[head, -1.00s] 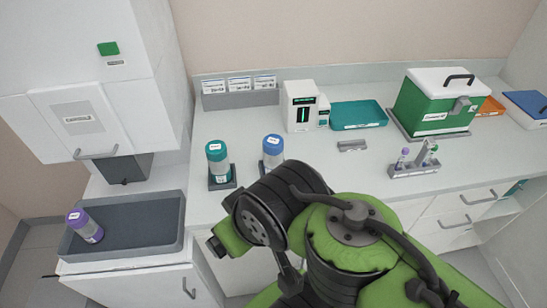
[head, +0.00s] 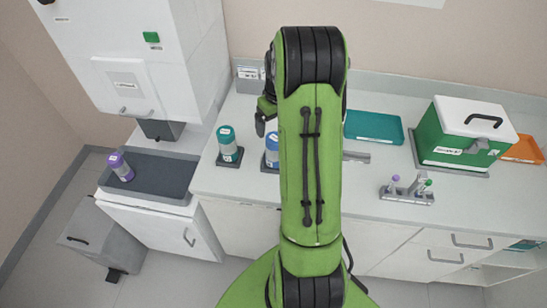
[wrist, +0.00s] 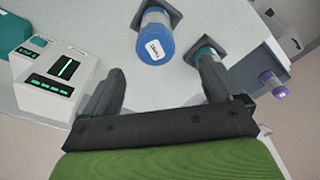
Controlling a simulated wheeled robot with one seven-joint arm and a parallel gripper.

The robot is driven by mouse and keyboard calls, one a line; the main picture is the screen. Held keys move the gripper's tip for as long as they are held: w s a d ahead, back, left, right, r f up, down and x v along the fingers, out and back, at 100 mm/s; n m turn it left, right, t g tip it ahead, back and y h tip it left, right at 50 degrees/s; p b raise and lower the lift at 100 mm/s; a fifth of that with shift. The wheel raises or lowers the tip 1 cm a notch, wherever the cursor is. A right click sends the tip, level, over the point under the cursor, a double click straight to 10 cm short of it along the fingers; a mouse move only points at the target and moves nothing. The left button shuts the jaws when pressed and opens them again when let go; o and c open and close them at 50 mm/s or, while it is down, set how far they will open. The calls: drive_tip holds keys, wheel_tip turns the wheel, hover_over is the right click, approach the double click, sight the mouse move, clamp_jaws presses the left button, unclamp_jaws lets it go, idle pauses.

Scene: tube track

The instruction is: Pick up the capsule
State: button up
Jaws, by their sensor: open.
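Three capped capsules show. The teal-capped capsule (head: 228,145) and the blue-capped capsule (head: 271,150) stand upright in dark holders on the counter; my arm partly covers the blue one. The purple-capped capsule (head: 122,167) leans or lies in the dark tray at the left. In the wrist view my gripper (wrist: 160,66) is open and empty. The blue-capped capsule (wrist: 153,40) appears beyond the gap between the fingers, apart from them. The teal-capped capsule (wrist: 207,53) is partly behind the right finger, and the purple-capped one (wrist: 273,86) is further right.
The dark tray (head: 170,186) sits under a white cabinet (head: 140,60). A teal tray (head: 374,127), a tube rack (head: 407,193) and a green box (head: 455,140) with a white lid stand right on the counter. A white device (wrist: 60,80) is left in the wrist view.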

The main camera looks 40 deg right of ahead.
sight(275, 138)
drive_tip(key=f, duration=0.6)
drive_tip(key=shift+w+d, duration=0.25)
drive_tip(key=shift+d, duration=0.1)
drive_tip(key=f, duration=0.2)
drive_tip(key=f+p, duration=0.1)
drive_tip(key=f, duration=0.1)
drive_tip(key=shift+w+f, duration=0.2)
drive_tip(key=shift+f, duration=0.2)
drive_tip(key=shift+d+f, duration=0.1)
drive_tip(key=shift+f, duration=0.3)
drive_tip(key=shift+c, duration=0.8)
drive_tip(key=c, duration=1.1)
wheel_tip(275, 138, up, 10)
drive_tip(key=shift+r+b, duration=0.1)
drive_tip(key=shift+b, duration=0.2)
